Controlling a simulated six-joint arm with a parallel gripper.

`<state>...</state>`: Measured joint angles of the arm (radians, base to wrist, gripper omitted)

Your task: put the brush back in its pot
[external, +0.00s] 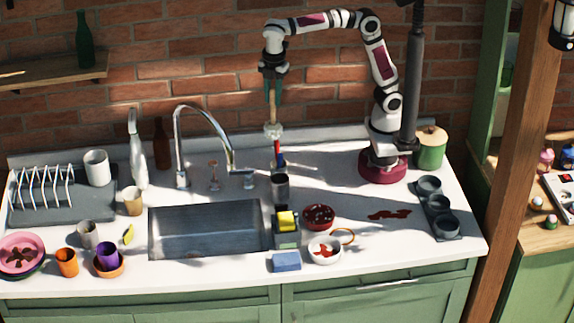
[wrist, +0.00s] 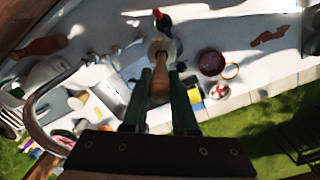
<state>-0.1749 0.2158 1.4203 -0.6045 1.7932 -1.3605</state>
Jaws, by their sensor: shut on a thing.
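My gripper (external: 273,92) is shut on the wooden handle of the brush (external: 273,129), which hangs roughly upright with its pale, round head down. In the wrist view the brush handle (wrist: 160,88) runs between my green fingers, with the head beyond. The grey pot (external: 280,190) stands on the counter below, right of the sink. Red and blue utensils (external: 277,149) stick up from the pot, close under the brush head. The brush head is apart from the pot, above it. In the wrist view the brush hides much of what lies beneath.
The faucet (external: 178,140) and sink (external: 208,232) are to the left. A yellow sponge (external: 287,220) in a holder stands in front of the pot. A dark red bowl (external: 318,216) and a white bowl (external: 324,250) are to its right. Counter around my base is partly clear.

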